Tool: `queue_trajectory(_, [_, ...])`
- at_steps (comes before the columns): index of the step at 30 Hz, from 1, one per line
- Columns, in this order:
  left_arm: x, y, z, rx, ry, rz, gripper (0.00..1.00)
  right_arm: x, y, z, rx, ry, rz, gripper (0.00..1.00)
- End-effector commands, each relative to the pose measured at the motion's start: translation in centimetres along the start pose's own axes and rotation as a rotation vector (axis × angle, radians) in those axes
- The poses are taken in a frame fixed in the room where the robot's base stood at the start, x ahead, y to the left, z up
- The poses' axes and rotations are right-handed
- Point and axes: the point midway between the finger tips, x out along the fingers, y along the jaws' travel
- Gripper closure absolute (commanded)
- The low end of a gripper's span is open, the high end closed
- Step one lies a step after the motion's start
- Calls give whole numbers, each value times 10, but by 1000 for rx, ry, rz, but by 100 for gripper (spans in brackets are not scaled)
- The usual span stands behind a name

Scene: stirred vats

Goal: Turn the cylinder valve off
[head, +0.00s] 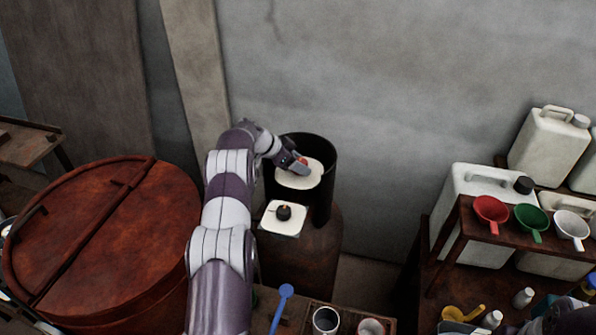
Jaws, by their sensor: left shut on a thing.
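A rusty brown cylinder (308,255) stands against the wall, with a dark open collar (322,150) around its top. Inside the collar, a small red valve handle (304,160) shows over a pale plate (300,178). My left arm reaches in from below, and my left gripper (299,166) is shut on the valve handle, mostly covering it. My right gripper is not in view.
A large rusty lidded vat (100,235) stands left of my arm.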

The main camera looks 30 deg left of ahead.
Motion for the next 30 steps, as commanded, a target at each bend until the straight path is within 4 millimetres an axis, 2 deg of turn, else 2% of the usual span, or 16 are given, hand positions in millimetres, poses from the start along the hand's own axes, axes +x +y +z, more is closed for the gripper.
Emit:
queue_trajectory(1, [3,-2,0,17,4,7,73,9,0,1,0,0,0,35])
queue_trajectory(6, [1,0,-1,48,2,41,74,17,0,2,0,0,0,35])
queue_trajectory(22, [0,1,-3,62,2,58,73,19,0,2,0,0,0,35])
queue_trajectory(23, [0,1,-3,62,2,58,37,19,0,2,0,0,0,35])
queue_trajectory(24, [0,1,-3,61,1,58,24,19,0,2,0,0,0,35])
queue_trajectory(25, [0,1,-3,61,1,58,19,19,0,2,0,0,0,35])
queue_trajectory(30, [0,1,-2,60,0,58,19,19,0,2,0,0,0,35])
